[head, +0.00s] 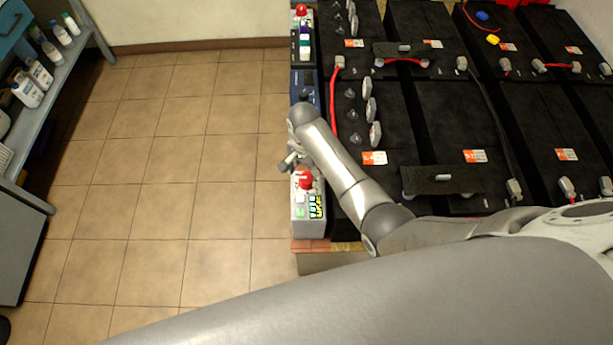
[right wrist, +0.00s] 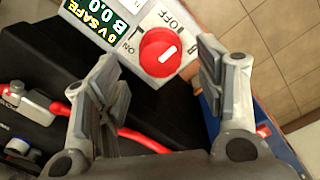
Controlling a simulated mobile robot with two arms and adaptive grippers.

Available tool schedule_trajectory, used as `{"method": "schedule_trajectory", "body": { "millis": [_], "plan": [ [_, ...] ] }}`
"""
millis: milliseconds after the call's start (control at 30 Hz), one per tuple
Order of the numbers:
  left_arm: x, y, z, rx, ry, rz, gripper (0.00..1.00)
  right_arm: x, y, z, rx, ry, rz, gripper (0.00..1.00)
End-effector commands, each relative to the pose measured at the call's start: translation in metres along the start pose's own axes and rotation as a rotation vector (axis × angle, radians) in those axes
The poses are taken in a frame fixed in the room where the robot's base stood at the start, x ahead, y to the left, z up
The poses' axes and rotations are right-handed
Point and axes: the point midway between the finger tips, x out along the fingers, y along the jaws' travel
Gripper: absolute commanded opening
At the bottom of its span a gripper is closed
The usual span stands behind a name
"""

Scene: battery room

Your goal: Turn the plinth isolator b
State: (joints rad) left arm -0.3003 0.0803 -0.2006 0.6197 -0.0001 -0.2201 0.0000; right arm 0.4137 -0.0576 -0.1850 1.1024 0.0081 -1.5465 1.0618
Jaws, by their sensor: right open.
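The plinth isolator b is a red round knob (head: 306,181) on a light grey box (head: 309,228) with a coloured label, at the near left end of the battery bank. In the right wrist view the red knob (right wrist: 160,52) has a white mark on its face, with OFF and ON printed beside it and a display reading B 0.0. My right gripper (head: 289,162) is just beyond the knob in the head view. In the right wrist view its fingers (right wrist: 158,76) are open and empty, apart from the knob, which shows between and ahead of them. My left gripper is out of view.
Black batteries (head: 400,115) with red and black cables fill the right side. A second red knob (head: 301,9) stands at the far end. A blue box (head: 304,85) lies between. The tiled floor (head: 170,190) is clear; a shelf with bottles (head: 35,85) stands left.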

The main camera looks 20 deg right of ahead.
Motion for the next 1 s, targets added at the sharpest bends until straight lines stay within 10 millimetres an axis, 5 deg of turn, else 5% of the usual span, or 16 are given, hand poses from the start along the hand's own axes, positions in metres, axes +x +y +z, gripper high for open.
{"method": "schedule_trajectory", "body": {
  "millis": [300, 667, 1000],
  "plan": [
    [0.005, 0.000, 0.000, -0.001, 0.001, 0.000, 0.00, 0.039, 0.000, 0.000, 0.000, 0.000, -0.001, 0.63],
    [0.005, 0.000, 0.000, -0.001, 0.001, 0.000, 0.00, 0.042, 0.000, 0.000, 0.000, 0.001, -0.002, 0.63],
    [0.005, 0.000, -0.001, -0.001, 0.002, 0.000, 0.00, 0.042, 0.000, 0.000, -0.001, 0.001, -0.002, 0.19]
  ]
}}
